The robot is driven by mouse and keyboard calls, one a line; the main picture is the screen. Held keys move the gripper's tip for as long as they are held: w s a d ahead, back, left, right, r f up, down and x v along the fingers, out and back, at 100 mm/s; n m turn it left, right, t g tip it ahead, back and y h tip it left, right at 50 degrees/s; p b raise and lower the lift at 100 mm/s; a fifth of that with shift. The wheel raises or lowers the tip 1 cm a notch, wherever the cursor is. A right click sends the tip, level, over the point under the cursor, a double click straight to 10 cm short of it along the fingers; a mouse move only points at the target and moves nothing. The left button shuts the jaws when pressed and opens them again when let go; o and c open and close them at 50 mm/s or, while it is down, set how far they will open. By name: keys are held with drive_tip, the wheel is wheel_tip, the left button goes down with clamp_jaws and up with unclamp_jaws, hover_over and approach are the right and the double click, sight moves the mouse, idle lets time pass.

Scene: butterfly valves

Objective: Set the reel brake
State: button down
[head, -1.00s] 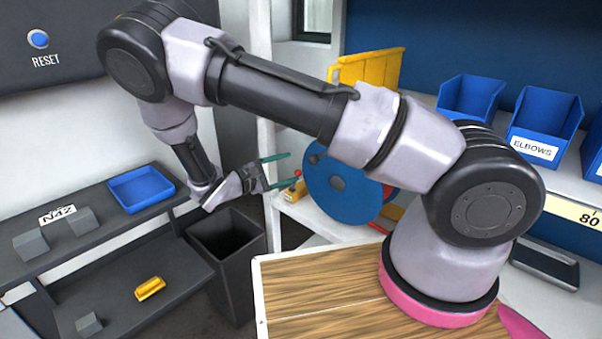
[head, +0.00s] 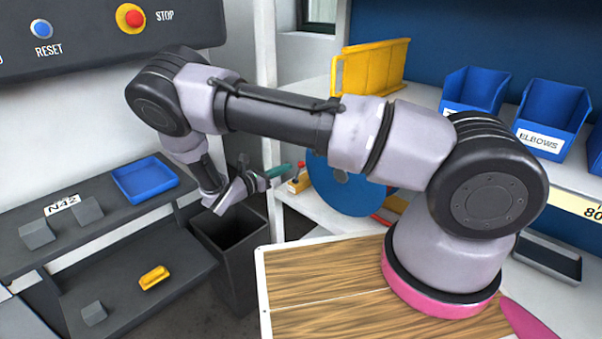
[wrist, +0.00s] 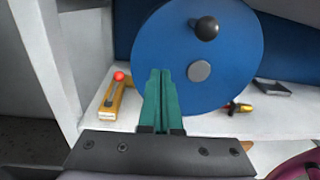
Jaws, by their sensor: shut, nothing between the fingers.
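The reel is a blue disc (head: 345,190) standing on the white shelf, partly hidden by my arm in the head view. In the wrist view the reel (wrist: 225,75) shows a grey hub and a black crank knob (wrist: 206,28). The brake is a yellow block (wrist: 107,108) with a lever ending in a red knob (wrist: 119,76), left of the reel. The brake (head: 299,184) looks small in the head view. My gripper (wrist: 160,73) has its teal fingers together and empty, in front of the reel's lower left, right of the red knob. My gripper (head: 288,169) also shows in the head view, near the brake.
A shelf post (wrist: 48,65) stands left of the brake. A yellow-and-black tool (wrist: 238,108) and a dark flat item (wrist: 272,90) lie right of the reel. A dark bin (head: 233,265) is below my gripper.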

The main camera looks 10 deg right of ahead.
sight(299, 170)
drive_tip(key=w+f+n+t, duration=0.1)
drive_tip(key=w+f+n, duration=0.2)
drive_tip(key=f+n, duration=0.2)
drive_tip(key=w+f+n+t+y, duration=0.1)
drive_tip(key=w+f+n, duration=0.2)
drive_tip(key=n, duration=0.9)
drive_tip(key=shift+d+f, duration=0.15)
drive_tip(key=shift+f, duration=0.95)
drive_tip(key=x, duration=1)
drive_tip(key=shift+r, duration=0.15)
